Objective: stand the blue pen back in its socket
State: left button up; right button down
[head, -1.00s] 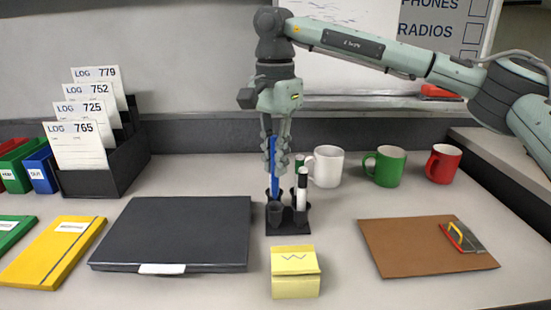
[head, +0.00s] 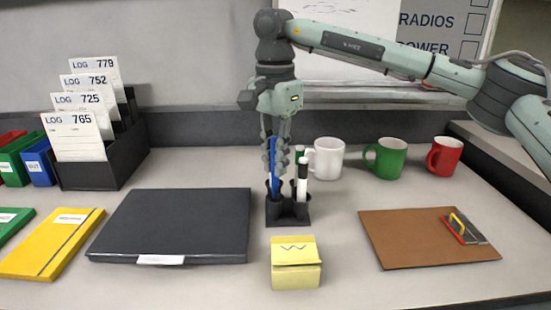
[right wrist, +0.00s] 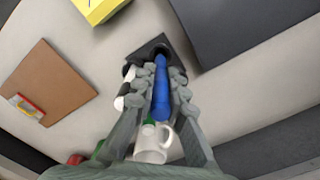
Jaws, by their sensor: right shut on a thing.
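The blue pen (head: 275,157) is upright between the fingers of my right gripper (head: 276,168), which is shut on it. The pen holder (head: 288,220) is a dark block with several cup-like sockets. The pen's lower end is at the holder's back-left socket and appears to enter it; the exact depth is hidden. In the right wrist view the blue pen (right wrist: 161,88) runs between the fingers toward the dark holder (right wrist: 150,48). A white marker with a black cap (head: 302,180) stands in the holder's right side. My left gripper is not in view.
A green pen (head: 299,152) stands close right of the fingers. White (head: 327,160), green (head: 388,160) and red (head: 444,158) mugs stand behind right. A dark closed laptop-like case (head: 175,222) lies left, yellow notes (head: 296,275) in front, a clipboard (head: 410,240) right.

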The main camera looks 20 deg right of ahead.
aim_at(275, 192)
jog(key=shift+f, duration=0.25)
jog(key=shift+f+b, duration=0.4)
jog(key=shift+f, duration=0.1)
jog(key=shift+f, duration=0.35)
jog(key=shift+f+b, duration=0.5)
dwell(0.3)
jog(key=c, duration=1.5)
grip_release()
